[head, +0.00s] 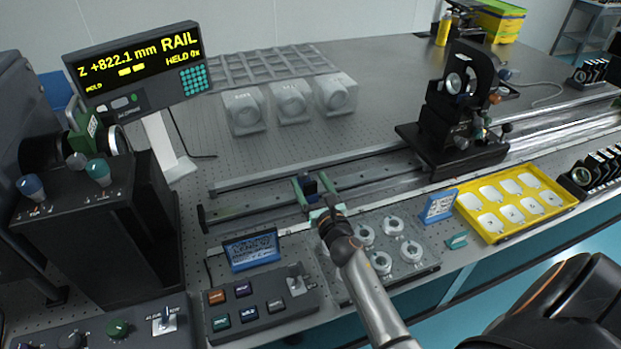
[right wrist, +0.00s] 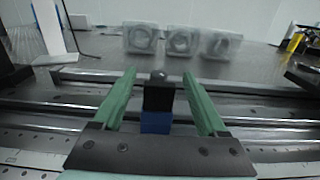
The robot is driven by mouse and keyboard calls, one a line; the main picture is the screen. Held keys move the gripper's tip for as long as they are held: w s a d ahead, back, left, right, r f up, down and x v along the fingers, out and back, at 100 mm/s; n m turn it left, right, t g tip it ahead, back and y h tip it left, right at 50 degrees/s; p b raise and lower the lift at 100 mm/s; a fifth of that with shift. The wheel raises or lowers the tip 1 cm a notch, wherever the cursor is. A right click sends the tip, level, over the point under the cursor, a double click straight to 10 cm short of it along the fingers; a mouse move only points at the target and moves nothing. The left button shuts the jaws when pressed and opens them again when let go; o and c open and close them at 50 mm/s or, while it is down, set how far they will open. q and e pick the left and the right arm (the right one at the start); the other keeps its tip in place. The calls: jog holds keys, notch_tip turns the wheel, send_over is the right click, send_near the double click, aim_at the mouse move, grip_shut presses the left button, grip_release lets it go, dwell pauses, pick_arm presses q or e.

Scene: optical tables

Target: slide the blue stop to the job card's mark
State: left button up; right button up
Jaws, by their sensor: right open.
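The blue stop (head: 310,187), a small block with a dark upper part, sits on the rail (head: 376,176). My right gripper (head: 311,181) is open, with its green fingers on either side of the stop. In the right wrist view the blue stop (right wrist: 156,122) stands between the open fingers (right wrist: 158,76), with a visible gap on both sides. A blue-framed card (head: 250,251) with writing too small to read stands in front of the rail, and a smaller blue card (head: 438,206) stands further right. I cannot tell which is the job card. My left gripper is not in view.
A display (head: 132,70) reads "Z +822.1 mm RAIL". A black optical mount (head: 447,120) stands on the rail to the right. Several ring parts sit on a grey plate (head: 427,262) near my right wrist. A yellow tray (head: 491,236) and a button box (head: 262,307) lie in front.

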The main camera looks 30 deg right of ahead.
dwell(0.3)
grip_shut()
dwell(0.5)
dwell(0.8)
